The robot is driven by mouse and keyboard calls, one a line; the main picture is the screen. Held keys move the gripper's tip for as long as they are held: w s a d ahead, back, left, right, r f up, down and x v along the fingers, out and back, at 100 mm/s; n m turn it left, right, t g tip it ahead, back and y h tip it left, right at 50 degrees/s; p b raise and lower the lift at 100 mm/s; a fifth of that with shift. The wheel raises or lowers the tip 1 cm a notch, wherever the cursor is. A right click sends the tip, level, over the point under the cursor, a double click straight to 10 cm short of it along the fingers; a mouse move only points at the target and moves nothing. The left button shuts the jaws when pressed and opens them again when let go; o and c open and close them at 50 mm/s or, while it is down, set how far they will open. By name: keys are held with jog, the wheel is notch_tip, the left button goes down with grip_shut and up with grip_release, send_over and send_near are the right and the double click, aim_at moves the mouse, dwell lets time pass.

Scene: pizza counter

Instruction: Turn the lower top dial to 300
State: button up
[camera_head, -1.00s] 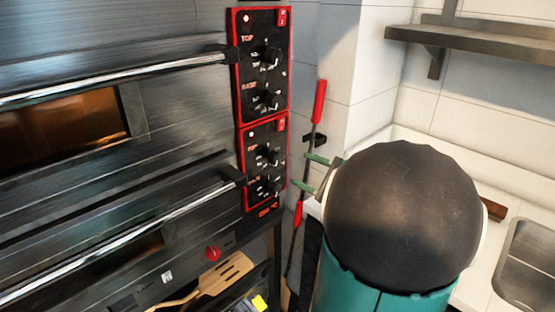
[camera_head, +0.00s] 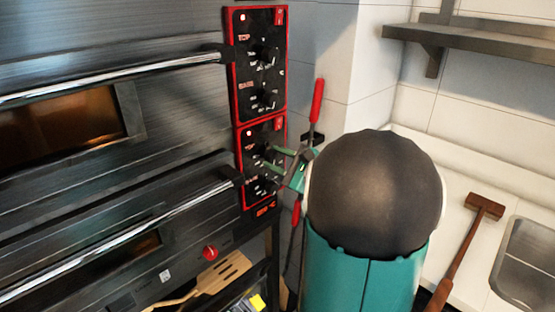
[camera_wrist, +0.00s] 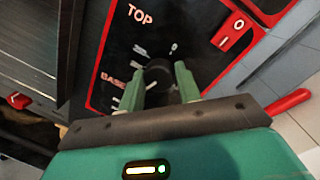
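The lower oven control panel (camera_head: 243,190) is black with a red frame and carries a top dial and a base dial. In the wrist view the lower top dial (camera_wrist: 158,72) is a dark knob below the TOP label, between my two green fingertips. My gripper (camera_head: 270,159) is open at the panel, and it also shows in the wrist view (camera_wrist: 165,80). The fingers stand apart, one on each side of the dial; I cannot tell whether they touch it. The dial's pointer and the 300 mark are not readable.
The upper control panel (camera_head: 234,85) is directly above. Two long oven handles (camera_head: 120,78) stick out at the left. A red-handled rod (camera_head: 317,100) hangs on the wall just behind my gripper. A brown wooden tool (camera_head: 462,250) lies on the white counter beside the sink (camera_head: 530,262).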

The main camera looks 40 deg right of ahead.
jog(key=shift+c, duration=1)
jog(key=shift+m, duration=0.3)
jog(key=m, duration=0.3)
jog(key=shift+f+m+t, duration=0.1)
jog(key=shift+m+t, duration=0.4)
jog(key=shift+m, duration=1.7)
jog(key=o, duration=1)
jog(key=shift+c, duration=0.2)
